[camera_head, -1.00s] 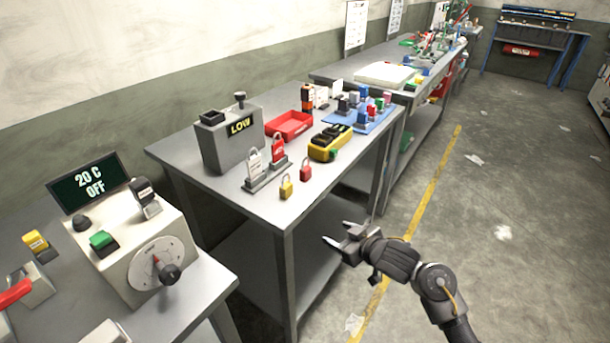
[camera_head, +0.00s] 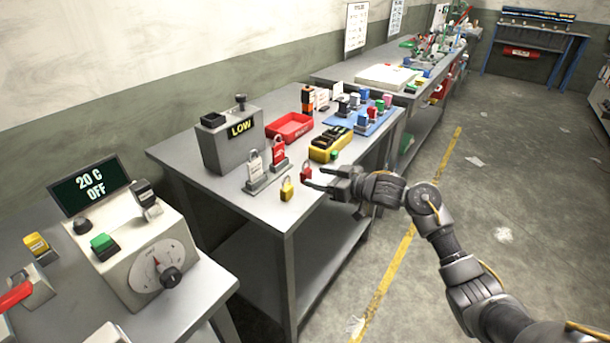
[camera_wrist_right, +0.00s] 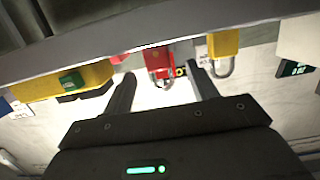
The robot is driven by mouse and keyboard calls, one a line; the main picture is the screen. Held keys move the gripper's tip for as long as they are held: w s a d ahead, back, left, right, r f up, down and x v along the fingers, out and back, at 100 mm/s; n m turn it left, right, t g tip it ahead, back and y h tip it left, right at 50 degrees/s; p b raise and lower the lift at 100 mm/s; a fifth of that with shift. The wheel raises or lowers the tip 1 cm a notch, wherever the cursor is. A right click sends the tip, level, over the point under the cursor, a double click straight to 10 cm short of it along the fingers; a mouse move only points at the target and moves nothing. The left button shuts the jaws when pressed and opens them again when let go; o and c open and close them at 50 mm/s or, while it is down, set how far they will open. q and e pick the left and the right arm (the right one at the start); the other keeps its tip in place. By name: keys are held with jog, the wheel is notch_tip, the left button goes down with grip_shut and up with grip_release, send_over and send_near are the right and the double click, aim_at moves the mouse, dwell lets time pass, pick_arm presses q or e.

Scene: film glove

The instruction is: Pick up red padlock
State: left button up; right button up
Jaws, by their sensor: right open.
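The red padlock (camera_head: 306,173) stands on the grey metal table near its front edge, to the right of a yellow padlock (camera_head: 287,189). My right gripper (camera_head: 313,177) comes in from the right with its fingers open toward the red padlock. In the right wrist view, which looks upside down, the red padlock (camera_wrist_right: 157,60) shows beyond and between the two open fingertips (camera_wrist_right: 160,71), its shackle pointing down the picture. The yellow padlock (camera_wrist_right: 224,44) is just right of the right finger there. Nothing is held. My left gripper is not in view.
Behind the padlocks are a tag stand (camera_head: 268,181) with white and red tags, a grey LOW box (camera_head: 230,145), a red tray (camera_head: 289,127) and a yellow case (camera_head: 328,148). A control panel (camera_head: 150,255) is at the left.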

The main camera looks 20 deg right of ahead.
aim_at(309, 174)
jog(key=shift+w+a, duration=0.2)
jog(key=shift+w, duration=0.15)
jog(key=x, duration=0.3)
jog(key=shift+w+a+f+p, duration=0.1)
jog(key=shift+w+a+p, duration=0.1)
jog(key=shift+w+p, duration=0.15)
jog(key=shift+w+a+f, duration=0.1)
jog(key=shift+w+a, duration=0.15)
jog(key=c, duration=1.1)
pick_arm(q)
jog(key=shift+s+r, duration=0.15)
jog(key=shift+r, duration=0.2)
